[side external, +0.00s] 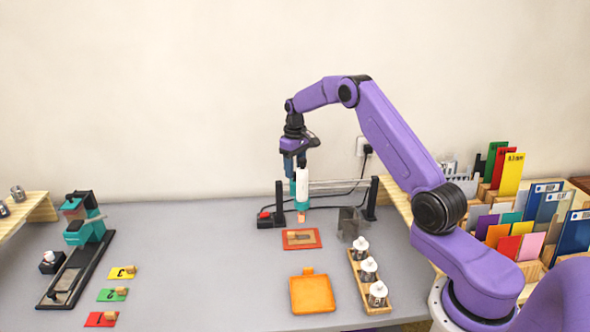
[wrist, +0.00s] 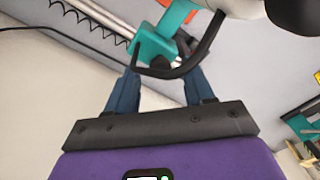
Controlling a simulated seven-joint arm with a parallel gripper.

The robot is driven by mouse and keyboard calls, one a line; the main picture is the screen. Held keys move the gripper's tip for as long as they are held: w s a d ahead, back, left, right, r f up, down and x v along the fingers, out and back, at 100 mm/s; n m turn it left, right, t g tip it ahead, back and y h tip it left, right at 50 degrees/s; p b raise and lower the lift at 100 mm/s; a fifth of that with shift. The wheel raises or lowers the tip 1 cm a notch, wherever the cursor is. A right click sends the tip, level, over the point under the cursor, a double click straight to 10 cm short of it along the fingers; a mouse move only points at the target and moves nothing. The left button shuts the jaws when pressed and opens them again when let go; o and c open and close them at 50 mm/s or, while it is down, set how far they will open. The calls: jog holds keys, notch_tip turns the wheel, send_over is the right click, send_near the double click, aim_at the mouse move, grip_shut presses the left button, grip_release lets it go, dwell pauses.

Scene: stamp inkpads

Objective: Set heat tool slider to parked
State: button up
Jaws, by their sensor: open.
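The heat tool (side external: 302,184), with a white body, teal collar and copper-coloured nozzle, hangs upright near the left end of a rail (side external: 335,184) between two black posts. In the wrist view its teal bracket (wrist: 152,48) and curved black handle (wrist: 206,42) show at the fingertips. My gripper (side external: 293,173) points down beside the tool's upper part, with its blue fingers open. In the wrist view my gripper (wrist: 162,73) has the bottom of the black handle between or just beyond its fingertips. I cannot tell whether they touch. No slider markings are readable.
A black box with a red switch (side external: 265,215) stands by the left post. An orange-red pad (side external: 301,239) lies below the nozzle. An orange tray (side external: 312,293) and a rack of white-topped bottles (side external: 368,270) are in front. Bare table lies left of the rail.

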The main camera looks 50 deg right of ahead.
jog(key=shift+f, duration=0.4)
jog(key=shift+c, duration=0.3)
grip_shut()
jog(key=s+d, duration=1.1)
jog(key=shift+o, duration=0.3)
grip_release()
jog(key=shift+s+d, duration=0.1)
notch_tip(320, 180, up, 18)
jog(key=shift+f, duration=0.2)
